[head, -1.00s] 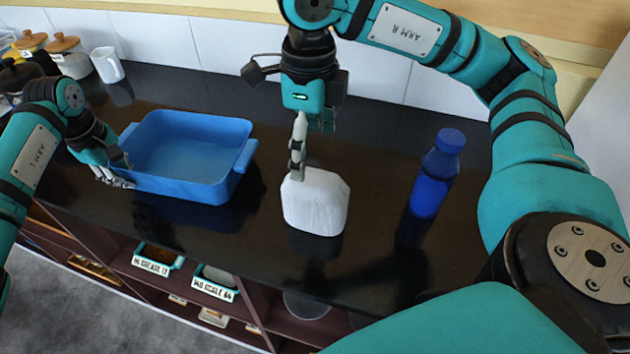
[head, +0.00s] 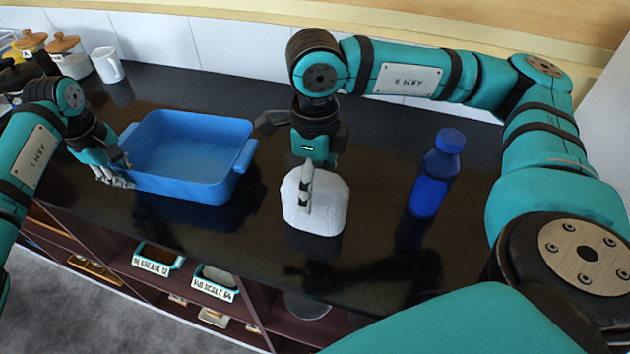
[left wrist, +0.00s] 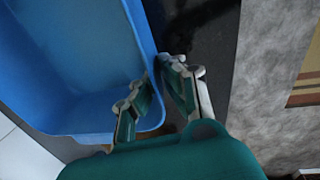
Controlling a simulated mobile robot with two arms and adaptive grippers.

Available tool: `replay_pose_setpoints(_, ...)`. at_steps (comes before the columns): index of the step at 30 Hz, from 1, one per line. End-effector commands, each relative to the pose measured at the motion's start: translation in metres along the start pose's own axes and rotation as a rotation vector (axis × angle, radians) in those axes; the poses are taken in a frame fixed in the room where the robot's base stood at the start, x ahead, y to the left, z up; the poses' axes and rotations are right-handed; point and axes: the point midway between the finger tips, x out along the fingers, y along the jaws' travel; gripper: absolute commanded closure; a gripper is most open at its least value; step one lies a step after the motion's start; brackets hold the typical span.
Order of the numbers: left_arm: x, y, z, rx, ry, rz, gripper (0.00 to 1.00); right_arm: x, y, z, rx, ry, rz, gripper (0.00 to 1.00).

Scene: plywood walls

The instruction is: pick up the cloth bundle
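The cloth bundle (head: 328,208) is a white, rounded block standing on the dark counter in the head view. My right gripper (head: 306,205) points down at it, with one finger visible across its near face. The other finger is hidden, so I cannot tell whether the gripper is open or closed on the bundle. My left gripper (head: 122,178) is at the left end of a blue tray (head: 205,187). In the left wrist view, the left gripper's fingers (left wrist: 155,80) lie on either side of the tray's wall (left wrist: 146,35), close against it.
A blue bottle (head: 433,175) stands right of the bundle. A white mug (head: 107,65) and lidded jars (head: 68,55) stand at the back left. Labelled bins (head: 214,283) sit on shelves below the counter's front edge. The counter between bundle and bottle is clear.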

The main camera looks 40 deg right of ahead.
Motion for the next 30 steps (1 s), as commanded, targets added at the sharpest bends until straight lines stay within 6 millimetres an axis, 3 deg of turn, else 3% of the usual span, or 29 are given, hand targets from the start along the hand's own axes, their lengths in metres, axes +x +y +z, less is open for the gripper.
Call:
replay_pose_setpoints(2,-0.0004,0.0002,-0.0001,0.000,0.000,0.001,1.00,-0.0002,0.0000,0.0001,0.000,0.000,0.000,0.27)
replay_pose_setpoints(18,-0.0005,0.0002,-0.0002,0.000,0.001,0.001,1.00,-0.0006,-0.0001,0.0002,0.000,0.000,0.000,0.95)
replay_pose_setpoints(30,-0.0005,0.0002,-0.0002,0.000,0.001,0.001,1.00,-0.0056,-0.0003,0.0006,0.001,-0.001,-0.001,0.95)
